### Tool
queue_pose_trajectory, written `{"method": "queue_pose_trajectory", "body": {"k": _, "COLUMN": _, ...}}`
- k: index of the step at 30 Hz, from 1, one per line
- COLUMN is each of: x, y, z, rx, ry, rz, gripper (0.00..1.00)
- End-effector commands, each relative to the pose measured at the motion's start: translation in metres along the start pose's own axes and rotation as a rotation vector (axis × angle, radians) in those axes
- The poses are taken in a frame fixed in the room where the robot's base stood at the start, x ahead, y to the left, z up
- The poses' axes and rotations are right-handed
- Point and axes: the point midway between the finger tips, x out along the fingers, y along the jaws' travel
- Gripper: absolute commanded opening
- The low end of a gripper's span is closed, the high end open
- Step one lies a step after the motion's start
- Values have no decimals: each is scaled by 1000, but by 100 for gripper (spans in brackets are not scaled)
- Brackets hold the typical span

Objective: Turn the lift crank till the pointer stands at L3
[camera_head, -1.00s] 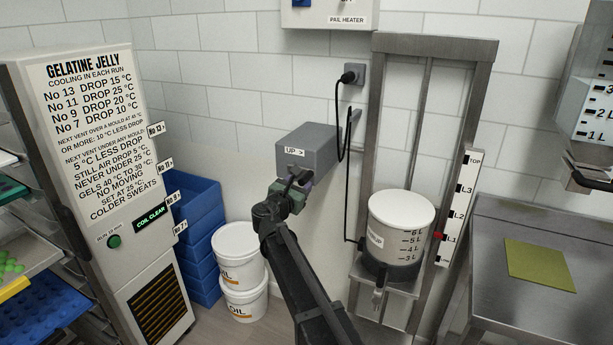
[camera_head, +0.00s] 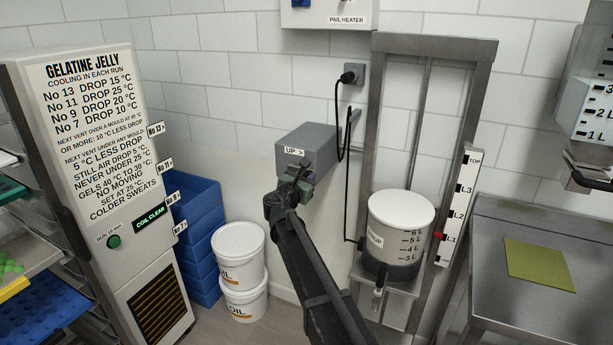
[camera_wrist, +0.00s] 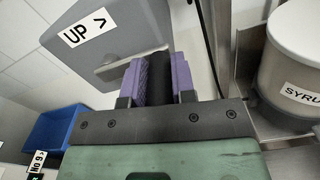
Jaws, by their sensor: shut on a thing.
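The grey lift box (camera_head: 307,147) with the label "UP >" is on the wall left of the lift frame. My gripper (camera_head: 299,180) is at its front face. In the wrist view the purple-padded fingers (camera_wrist: 158,82) are shut on the black crank handle (camera_wrist: 154,70). The red pointer (camera_head: 438,236) stands at about L1 on the white level scale (camera_head: 459,205), below L2, L3 and TOP. The white syrup pail (camera_head: 400,222) rides on the lift carriage (camera_head: 385,278).
A black cable (camera_head: 339,120) hangs from the wall socket beside the lift box. White buckets (camera_head: 240,255) and blue crates (camera_head: 197,235) stand at lower left. A steel table (camera_head: 490,235) with a green mat is at right. The cooling cabinet (camera_head: 95,150) is at far left.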

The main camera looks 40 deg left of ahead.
Motion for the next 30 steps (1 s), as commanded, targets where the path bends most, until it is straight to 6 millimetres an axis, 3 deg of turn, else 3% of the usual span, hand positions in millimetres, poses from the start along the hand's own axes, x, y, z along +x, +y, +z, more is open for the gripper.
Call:
{"method": "queue_pose_trajectory", "body": {"k": 9, "x": 0, "y": 1, "z": -38, "rx": 0, "ry": 0, "rz": 1, "gripper": 7}}
{"method": "queue_pose_trajectory", "body": {"k": 18, "x": 0, "y": 3, "z": -35, "rx": 0, "ry": 0, "rz": 1, "gripper": 7}}
{"method": "queue_pose_trajectory", "body": {"k": 26, "x": 1, "y": 18, "z": -62, "rx": -1, "ry": 0, "rz": 5, "gripper": 10}}
{"method": "queue_pose_trajectory", "body": {"k": 30, "x": 0, "y": 22, "z": -61, "rx": -2, "ry": 0, "rz": 6, "gripper": 8}}
